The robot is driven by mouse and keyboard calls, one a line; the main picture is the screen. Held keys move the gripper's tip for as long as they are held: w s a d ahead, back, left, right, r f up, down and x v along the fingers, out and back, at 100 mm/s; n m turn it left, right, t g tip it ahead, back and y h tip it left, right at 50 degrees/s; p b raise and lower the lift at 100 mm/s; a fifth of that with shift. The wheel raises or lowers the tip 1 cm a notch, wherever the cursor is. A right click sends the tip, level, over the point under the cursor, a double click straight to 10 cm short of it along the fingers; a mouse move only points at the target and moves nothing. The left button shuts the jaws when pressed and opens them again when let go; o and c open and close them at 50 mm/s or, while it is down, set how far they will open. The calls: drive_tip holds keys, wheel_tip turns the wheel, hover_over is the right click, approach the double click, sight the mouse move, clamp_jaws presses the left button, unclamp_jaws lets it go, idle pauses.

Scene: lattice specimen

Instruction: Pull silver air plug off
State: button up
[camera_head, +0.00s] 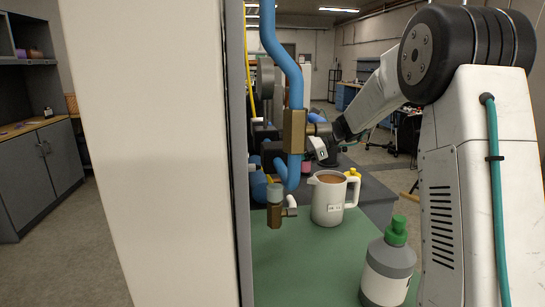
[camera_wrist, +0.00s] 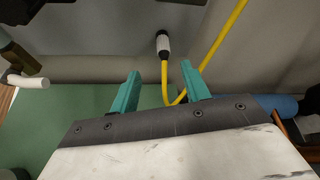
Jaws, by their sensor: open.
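The silver air plug (camera_wrist: 163,45) shows in the wrist view as a short, light fitting with a dark upper end, set against a grey surface. A yellow hose (camera_wrist: 165,80) runs from its lower end and bends to the right. My gripper (camera_wrist: 160,68) has two teal fingers spread wide, one on each side of the hose. The fingertips are just below the plug in the picture, and neither visibly touches it. In the head view the plug and fingers are hidden, and my arm reaches in behind a brass valve block.
In the head view, blue pipes (camera_head: 283,50) and the brass block (camera_head: 295,131) stand at the bench. A pitcher (camera_head: 328,203) and a green-capped bottle (camera_head: 388,270) stand on the green mat (camera_head: 300,270). A pale panel (camera_head: 150,150) fills the left foreground.

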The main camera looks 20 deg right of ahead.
drive_tip(key=x, duration=0.8)
drive_tip(key=shift+w+m, duration=0.3)
drive_tip(key=shift+m, duration=0.1)
drive_tip(key=shift+f, duration=0.1)
clamp_jaws()
